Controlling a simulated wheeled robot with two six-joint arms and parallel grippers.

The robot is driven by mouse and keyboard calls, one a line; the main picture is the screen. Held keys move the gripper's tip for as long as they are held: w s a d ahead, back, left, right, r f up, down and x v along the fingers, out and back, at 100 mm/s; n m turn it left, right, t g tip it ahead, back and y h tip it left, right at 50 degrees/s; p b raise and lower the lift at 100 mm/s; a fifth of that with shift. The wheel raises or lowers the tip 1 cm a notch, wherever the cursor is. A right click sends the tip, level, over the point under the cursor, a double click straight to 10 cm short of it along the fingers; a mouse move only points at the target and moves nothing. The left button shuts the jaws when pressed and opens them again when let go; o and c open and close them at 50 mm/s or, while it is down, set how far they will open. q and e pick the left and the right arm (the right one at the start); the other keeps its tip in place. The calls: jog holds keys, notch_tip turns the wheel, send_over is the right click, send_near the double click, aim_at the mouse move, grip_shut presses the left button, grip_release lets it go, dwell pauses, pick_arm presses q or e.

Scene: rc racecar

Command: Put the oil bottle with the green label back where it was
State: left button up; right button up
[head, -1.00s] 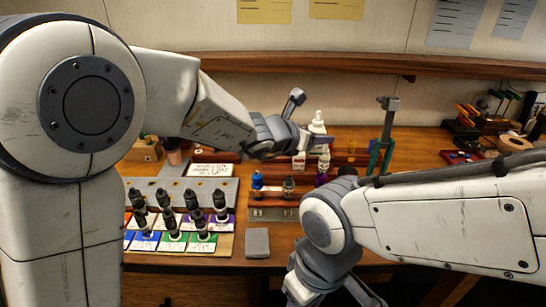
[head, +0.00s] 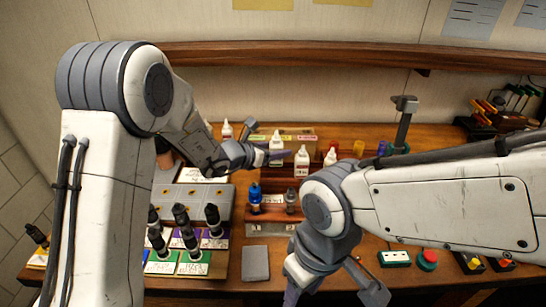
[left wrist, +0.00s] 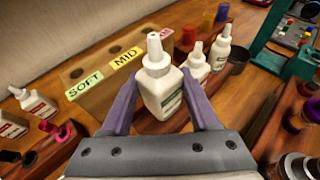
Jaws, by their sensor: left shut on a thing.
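My left gripper (left wrist: 163,110) is shut on a white oil bottle (left wrist: 160,85) with a pointed nozzle. Its label shows small greenish print, partly behind a finger. The bottle is upright, in front of a tan box (left wrist: 95,95) with green SOFT, yellow MID and pink tags. In the head view, the left gripper (head: 268,156) and the held bottle (head: 277,143) are at the front of that box (head: 300,131). I cannot tell whether the bottle touches a surface. My right gripper (head: 325,285) is low at the front, its fingers partly cut off.
More white bottles stand to the right (head: 301,162) (left wrist: 195,66) and left (head: 227,130) of the held one. A wooden rack with a blue-capped bottle (head: 254,193) is nearer. A grey pad (head: 255,263) lies in front. A tall grey stand (head: 403,125) is at right.

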aim_at(273, 162)
pick_arm(q)
jog(key=shift+w+a+f, duration=0.25)
jog(key=shift+a+f, duration=0.2)
jog(key=shift+a, duration=0.05)
notch_tip(273, 162, down, 4)
jog(key=shift+r+p, duration=0.1)
jog(key=shift+p, duration=0.4)
jog(key=o, duration=1.4)
